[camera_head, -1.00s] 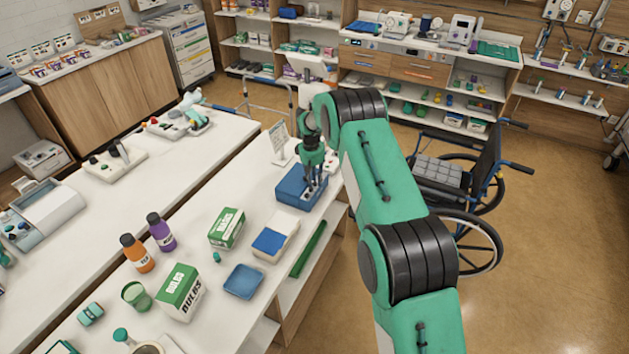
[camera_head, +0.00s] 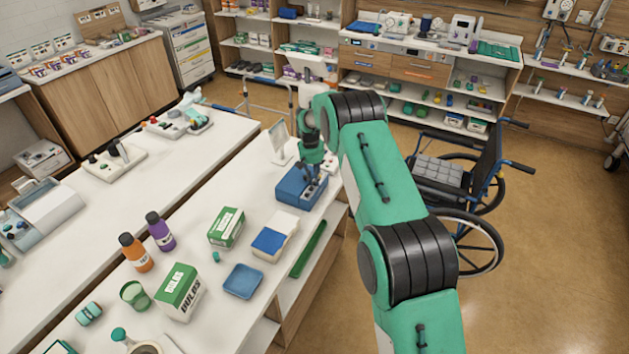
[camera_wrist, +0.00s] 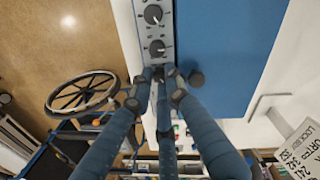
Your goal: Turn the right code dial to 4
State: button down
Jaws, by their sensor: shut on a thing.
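The blue lockbox (camera_head: 290,186) stands on the near white counter, and its lid fills the upper right of the wrist view (camera_wrist: 225,45). A grey strip along its edge carries a row of dark code dials with white pointer marks. Two show uncovered in the wrist view, the far dial (camera_wrist: 153,15) and the middle dial (camera_wrist: 157,48). My gripper (camera_wrist: 160,76) is shut at the near end of this row, on the right code dial. The fingers hide that dial, so its setting cannot be read. In the head view my gripper (camera_head: 314,177) is over the box's right edge.
A printed sign (camera_wrist: 300,140) stands beside the box. A white-and-blue box (camera_head: 272,241), a blue tray (camera_head: 243,281) and a bulbs carton (camera_head: 226,228) lie nearer. A wheelchair (camera_head: 470,185) stands right of the counter.

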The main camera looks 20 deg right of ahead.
dwell(0.3)
jog(key=c, duration=2)
grip_release()
jog(key=n+p, duration=0.1)
jog(key=n, duration=0.3)
jog(key=shift+s+a+r+n+t+y+p, duration=0.2)
jog(key=shift+s+a+r+n, duration=0.8)
jog(key=shift+r+n, duration=2.85)
jog(key=shift+s+a+r+n+t+y+p, duration=0.2)
jog(key=shift+s+r+n, duration=1.65)
jog(key=shift+r, duration=4)
jog(key=shift+s+a+r+n+t+p, duration=0.35)
jog(key=shift+s+r+n, duration=0.95)
jog(key=shift+r+n, duration=2.6)
jog(key=shift+r+m, duration=0.95)
jog(key=shift+m, duration=0.05)
